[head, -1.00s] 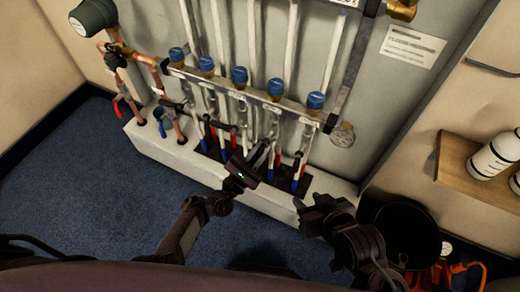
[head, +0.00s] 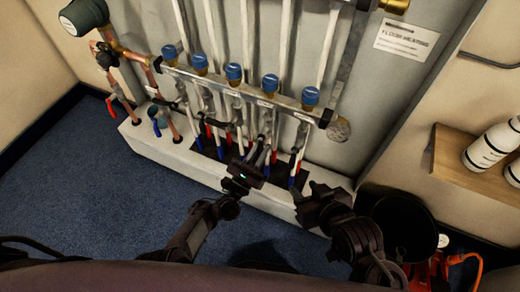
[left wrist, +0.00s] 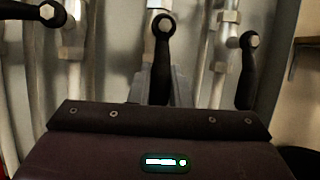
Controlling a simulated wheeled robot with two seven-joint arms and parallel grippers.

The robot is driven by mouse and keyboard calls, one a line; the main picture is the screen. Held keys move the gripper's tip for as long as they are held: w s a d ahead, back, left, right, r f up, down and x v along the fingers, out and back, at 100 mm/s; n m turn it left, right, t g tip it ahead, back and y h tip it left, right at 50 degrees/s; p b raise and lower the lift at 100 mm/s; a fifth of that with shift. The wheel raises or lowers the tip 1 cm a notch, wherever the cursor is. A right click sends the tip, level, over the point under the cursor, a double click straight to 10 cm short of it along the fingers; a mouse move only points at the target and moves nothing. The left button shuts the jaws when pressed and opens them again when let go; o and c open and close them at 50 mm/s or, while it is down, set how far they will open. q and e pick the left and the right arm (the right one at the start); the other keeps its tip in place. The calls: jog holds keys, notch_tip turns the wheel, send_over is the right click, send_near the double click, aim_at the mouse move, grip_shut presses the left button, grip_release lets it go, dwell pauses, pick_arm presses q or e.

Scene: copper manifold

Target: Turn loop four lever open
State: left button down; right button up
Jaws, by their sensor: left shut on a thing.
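The manifold (head: 215,80) stands against the wall with a row of blue caps (head: 270,82) and pipes below them. My left gripper (head: 260,152) reaches up to the pipe below the fourth cap from the left. In the left wrist view a black lever (left wrist: 162,62) hangs down from its pivot, and its lower end is between the grey fingers of my left gripper (left wrist: 162,90), which are shut on it. The fingers partly hide its tip. My right gripper (head: 308,200) is near the white plinth, apart from the levers; its fingers are too dark to read.
A neighbouring black lever (left wrist: 247,75) hangs down at the right, and another (left wrist: 25,12) points left. A wooden shelf (head: 452,165) with white bottles and a black bucket (head: 405,225) stand right. Blue carpet is clear at left.

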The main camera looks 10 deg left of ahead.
aim_at(259, 154)
pick_arm(q)
jog(key=c, duration=1.3)
grip_release()
jog(key=shift+d, duration=0.1)
jog(key=shift+c, duration=0.2)
jog(key=v, duration=0.7)
jog(key=shift+s, duration=0.35)
pick_arm(e)
jog(key=shift+w+a+r+t, duration=0.15)
jog(key=shift+w+r+t, duration=0.45)
jog(key=shift+w+r, duration=0.3)
pick_arm(q)
jog(key=shift+f, duration=0.1)
pick_arm(e)
jog(key=shift+s, duration=0.2)
